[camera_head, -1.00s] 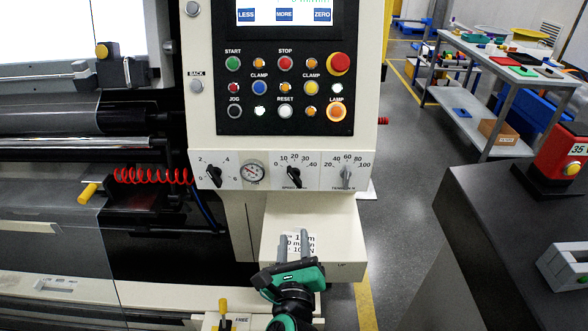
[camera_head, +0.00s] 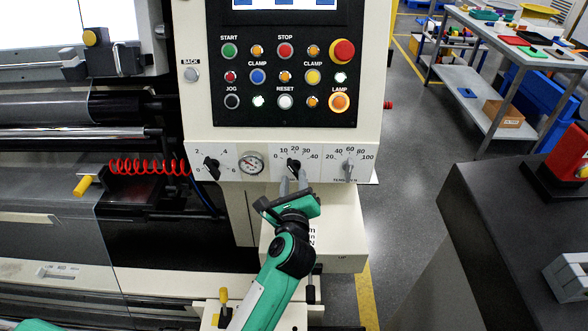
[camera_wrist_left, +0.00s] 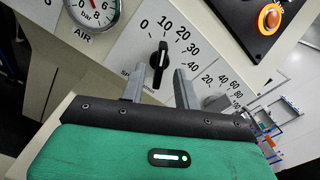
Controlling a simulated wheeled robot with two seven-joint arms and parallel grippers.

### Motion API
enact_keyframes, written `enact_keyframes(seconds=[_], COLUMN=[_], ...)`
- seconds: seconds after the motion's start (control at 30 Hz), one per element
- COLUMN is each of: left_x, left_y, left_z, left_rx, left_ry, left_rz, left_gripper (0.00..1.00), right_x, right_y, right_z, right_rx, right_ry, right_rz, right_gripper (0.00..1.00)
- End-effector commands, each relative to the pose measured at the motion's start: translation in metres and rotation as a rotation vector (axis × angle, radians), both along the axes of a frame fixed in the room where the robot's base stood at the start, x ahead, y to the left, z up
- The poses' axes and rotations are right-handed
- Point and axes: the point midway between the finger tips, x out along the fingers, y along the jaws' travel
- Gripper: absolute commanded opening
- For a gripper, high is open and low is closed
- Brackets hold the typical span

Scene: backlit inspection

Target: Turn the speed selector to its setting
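The speed selector (camera_head: 294,166) is a black pointer knob on the white strip below the button panel, with a scale from 0 to 40. In the left wrist view the knob (camera_wrist_left: 159,64) has its white line towards about 10. My left gripper (camera_head: 294,183) is open just below the knob in the head view. In the left wrist view its two grey fingertips (camera_wrist_left: 157,80) stand apart, one to each side of the knob's lower end. I see no grip on it; whether they touch it I cannot tell. My right gripper is not in view.
A black knob (camera_head: 211,165) and an air gauge (camera_head: 251,163) sit left of the selector, a grey tension knob (camera_head: 348,169) to its right. The button panel (camera_head: 285,75) is above. A dark bench (camera_head: 500,230) stands at right.

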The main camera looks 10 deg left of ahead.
Motion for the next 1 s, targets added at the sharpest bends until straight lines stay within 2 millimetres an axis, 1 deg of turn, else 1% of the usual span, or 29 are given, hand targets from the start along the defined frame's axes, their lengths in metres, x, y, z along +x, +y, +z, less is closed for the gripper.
enact_keyframes(seconds=[0.03, 0.1, 0.23, 0.4, 0.6, 0.77, 1.0], left_x=[0.008, 0.017, 0.027, 0.032, 0.032, 0.031, 0.031], left_y=[0.002, 0.003, 0.006, 0.006, 0.006, 0.006, 0.006], left_z=[0.002, 0.001, 0.001, 0.0, 0.0, 0.0, 0.0], left_rx=[0.001, 0.001, 0.001, 0.0, 0.0, 0.0, 0.007], left_ry=[-0.001, -0.001, -0.001, -0.001, 0.0, 0.0, 0.001], left_rz=[0.001, 0.0, 0.0, 0.0, -0.001, 0.0, 0.0], left_gripper=[0.32, 0.32, 0.32, 0.32, 0.32, 0.0, 0.0], right_x=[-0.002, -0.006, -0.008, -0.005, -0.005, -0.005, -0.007], right_y=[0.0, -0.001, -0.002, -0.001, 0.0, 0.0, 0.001], right_z=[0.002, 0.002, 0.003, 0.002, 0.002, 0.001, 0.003], right_rx=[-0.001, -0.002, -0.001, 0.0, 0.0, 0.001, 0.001], right_ry=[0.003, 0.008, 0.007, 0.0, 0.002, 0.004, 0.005], right_rz=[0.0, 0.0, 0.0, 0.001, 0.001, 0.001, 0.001], right_gripper=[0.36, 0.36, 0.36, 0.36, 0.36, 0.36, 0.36])
